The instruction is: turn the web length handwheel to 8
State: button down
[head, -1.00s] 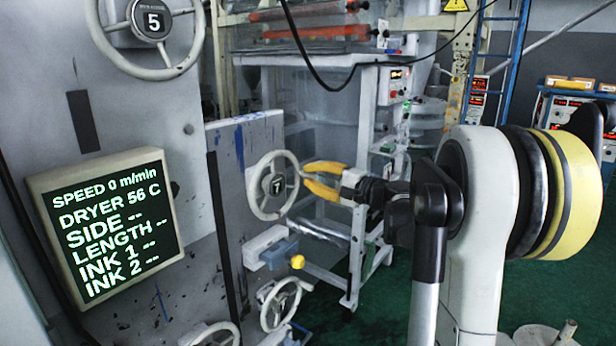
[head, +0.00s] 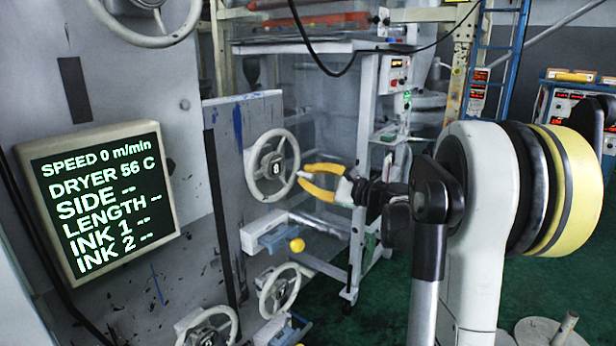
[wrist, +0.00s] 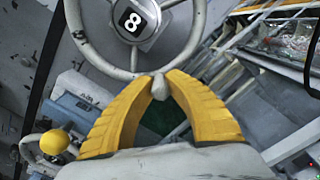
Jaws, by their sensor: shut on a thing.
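A light grey handwheel (head: 272,166) with a dark hub is on the grey panel in the middle of the head view. Its hub reads 8, and the wrist view shows the same 8 large on the hub (wrist: 132,22). My gripper (head: 303,173) has yellow fingers and reaches the wheel's right side. In the wrist view my gripper (wrist: 160,80) is shut on the handwheel, with a small pale knob at the rim between its fingertips. I cannot tell from the pictures which wheel is the web length one. The screen (head: 101,203) shows LENGTH with dashes.
Another wheel (head: 146,18) is at the upper left. A metal frame stands behind my gripper.

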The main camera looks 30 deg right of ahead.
dwell(0.4)
jog(key=c, duration=1.3)
grip_release()
jog(key=shift+c, duration=0.2)
jog(key=v, duration=1.2)
